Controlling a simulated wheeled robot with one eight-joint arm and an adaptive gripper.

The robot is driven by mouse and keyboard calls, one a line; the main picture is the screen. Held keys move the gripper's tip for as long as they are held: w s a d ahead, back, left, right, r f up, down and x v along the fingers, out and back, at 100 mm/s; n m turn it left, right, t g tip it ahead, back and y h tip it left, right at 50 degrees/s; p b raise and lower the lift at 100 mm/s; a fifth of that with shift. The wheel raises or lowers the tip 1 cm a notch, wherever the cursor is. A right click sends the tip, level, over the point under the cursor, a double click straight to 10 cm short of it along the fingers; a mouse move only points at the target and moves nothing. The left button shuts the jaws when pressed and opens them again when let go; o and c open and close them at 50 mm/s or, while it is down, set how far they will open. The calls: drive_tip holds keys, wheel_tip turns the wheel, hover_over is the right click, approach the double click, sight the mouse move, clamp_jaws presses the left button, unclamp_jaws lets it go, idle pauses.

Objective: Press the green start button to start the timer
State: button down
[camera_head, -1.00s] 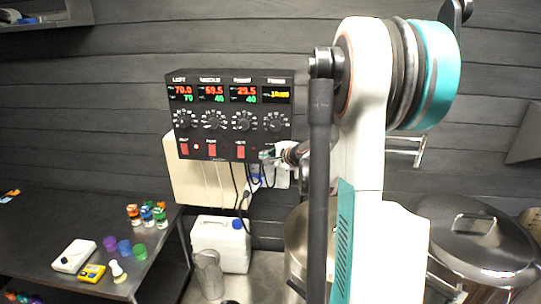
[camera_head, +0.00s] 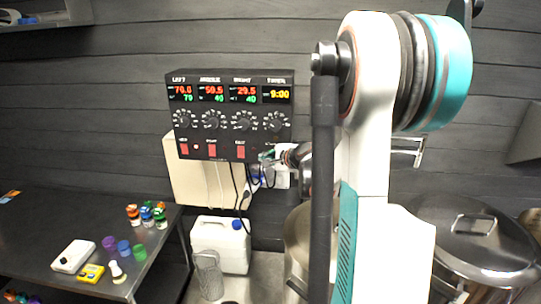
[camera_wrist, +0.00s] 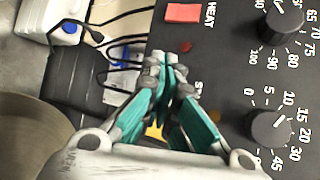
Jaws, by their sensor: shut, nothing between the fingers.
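The black control panel (camera_head: 228,118) hangs on the back wall, with lit displays above a row of knobs. Its timer display (camera_head: 279,94) at the right reads 9:00 in yellow. The timer knob (camera_head: 275,122) is below it and also shows large in the wrist view (camera_wrist: 270,127). My gripper (camera_head: 266,155) is at the panel's lower right corner. In the wrist view my gripper (camera_wrist: 165,70) is shut and empty, its tips over the panel's lower edge, beside a partly covered label starting with S. The green start button cannot be made out; my fingers cover that area. Contact cannot be told.
A red heat switch (camera_wrist: 184,12) and a dark red lamp (camera_wrist: 185,46) are close to my fingertips. Cables and a white canister (camera_head: 220,245) are below the panel. A table (camera_head: 60,225) with small coloured bottles is at left. A lidded steel pot (camera_head: 475,235) is at right.

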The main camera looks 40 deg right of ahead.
drive_tip(key=s+a, duration=0.1)
drive_tip(key=a, duration=0.1)
drive_tip(key=s+a, duration=0.2)
drive_tip(key=shift+s, duration=0.1)
idle(0.5)
idle(0.7)
